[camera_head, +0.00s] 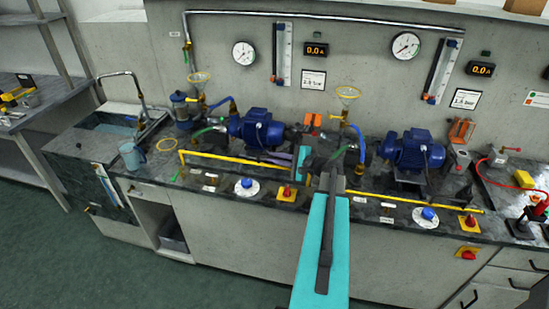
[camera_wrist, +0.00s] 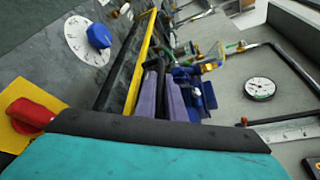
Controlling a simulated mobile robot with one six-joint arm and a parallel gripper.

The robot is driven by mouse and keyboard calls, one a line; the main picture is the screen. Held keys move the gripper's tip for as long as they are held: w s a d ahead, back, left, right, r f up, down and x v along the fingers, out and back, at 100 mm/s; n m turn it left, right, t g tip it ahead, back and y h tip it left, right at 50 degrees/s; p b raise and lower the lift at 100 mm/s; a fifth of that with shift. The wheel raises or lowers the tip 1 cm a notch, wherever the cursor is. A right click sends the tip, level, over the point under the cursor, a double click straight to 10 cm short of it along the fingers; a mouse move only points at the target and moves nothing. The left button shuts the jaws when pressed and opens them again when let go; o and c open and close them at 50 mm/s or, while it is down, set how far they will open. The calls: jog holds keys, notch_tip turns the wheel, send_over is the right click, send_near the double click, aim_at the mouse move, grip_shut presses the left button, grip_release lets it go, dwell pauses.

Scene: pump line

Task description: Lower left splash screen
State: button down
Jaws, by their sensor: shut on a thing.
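The left splash screen (camera_head: 235,160) shows as a long yellow edge low in front of the left blue pump motor (camera_head: 256,128), close above the counter. In the wrist view its yellow edge (camera_wrist: 143,58) runs beside my fingers, with a dark strip along it. My gripper (camera_head: 268,157) reaches in from the right, with purple fingers near the middle of the screen. In the wrist view the fingers (camera_wrist: 159,75) are close together on a thin dark part of the screen beside the yellow edge. The exact contact is hard to see.
A second yellow-edged screen (camera_head: 420,204) lies in front of the right blue motor (camera_head: 411,150). A blue dial (camera_head: 247,186) and a red knob (camera_head: 287,192) sit along the counter front. A sink (camera_head: 105,130) and jug (camera_head: 131,156) stand at left.

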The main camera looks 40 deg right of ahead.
jog(key=shift+f+b, duration=1.25)
jog(key=shift+f, duration=0.6)
jog(key=c, duration=1.8)
grip_release()
jog(key=shift+c, duration=0.2)
jog(key=shift+s, duration=0.1)
jog(key=b+v, duration=0.3)
jog(key=v, duration=1)
jog(key=shift+s+r+b, duration=0.2)
jog(key=shift+s+b, duration=0.1)
